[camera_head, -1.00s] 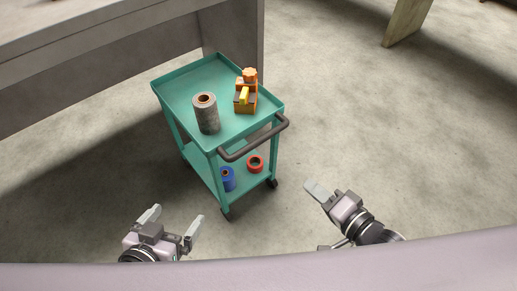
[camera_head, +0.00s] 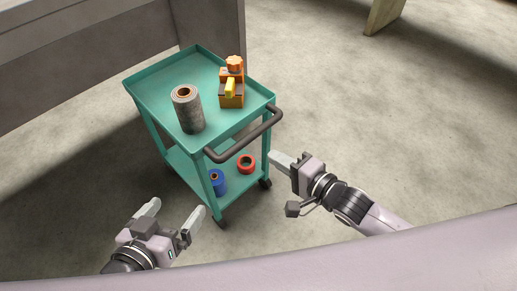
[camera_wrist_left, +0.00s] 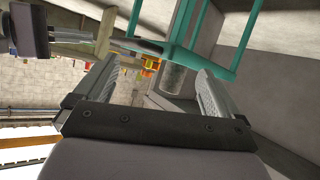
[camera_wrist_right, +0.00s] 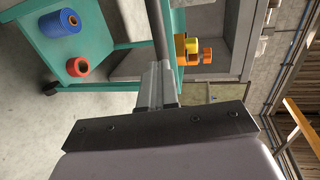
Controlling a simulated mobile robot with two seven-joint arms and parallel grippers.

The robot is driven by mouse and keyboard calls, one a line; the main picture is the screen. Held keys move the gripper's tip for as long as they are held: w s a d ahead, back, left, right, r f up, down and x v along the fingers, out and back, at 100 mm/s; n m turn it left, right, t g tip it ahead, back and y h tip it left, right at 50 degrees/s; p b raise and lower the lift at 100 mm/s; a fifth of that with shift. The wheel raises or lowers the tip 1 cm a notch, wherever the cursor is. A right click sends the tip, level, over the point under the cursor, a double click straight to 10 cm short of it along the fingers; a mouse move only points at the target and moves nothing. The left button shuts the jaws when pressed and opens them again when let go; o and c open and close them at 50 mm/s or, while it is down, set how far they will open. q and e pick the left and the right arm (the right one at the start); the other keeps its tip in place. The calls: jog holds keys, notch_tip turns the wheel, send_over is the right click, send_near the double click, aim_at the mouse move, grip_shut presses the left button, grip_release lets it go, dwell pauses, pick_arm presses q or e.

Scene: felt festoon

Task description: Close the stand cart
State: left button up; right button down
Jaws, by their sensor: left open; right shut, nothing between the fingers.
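The teal stand cart (camera_head: 160,85) stands upright on the floor in the head view, with a top tray, a lower shelf and a dark handle bar (camera_head: 245,137) on its near right side. My left gripper (camera_head: 174,214) is open and empty, in front of the cart's near left side and apart from it. My right gripper (camera_head: 276,158) is shut and empty, just right of the handle and below it in the picture. In the right wrist view the handle (camera_wrist_right: 158,35) lies close to the shut fingertips (camera_wrist_right: 157,68); I cannot tell if they touch.
The top tray carries a grey roll (camera_head: 188,112) and an orange tool (camera_head: 231,90). The lower shelf holds a blue spool (camera_head: 217,182) and a red tape ring (camera_head: 246,164). A grey bench (camera_head: 80,50) stands behind the cart. The floor to the right is clear.

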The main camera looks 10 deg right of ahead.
aim_at(249, 141)
pick_arm(q)
jog(key=shift+w+d+f+n+h+b, duration=0.15)
jog(key=shift+w+d+h+b, duration=0.1)
jog(key=shift+d+h+b, duration=0.25)
jog(key=shift+w+d+f+n+h+b, duration=0.15)
jog(key=shift+w+d+h+b, duration=0.15)
jog(key=shift+d+b, duration=0.35)
pick_arm(e)
jog(key=x, duration=0.7)
pick_arm(q)
jog(key=shift+r, duration=0.15)
pick_arm(e)
jog(key=shift+a+r, duration=0.1)
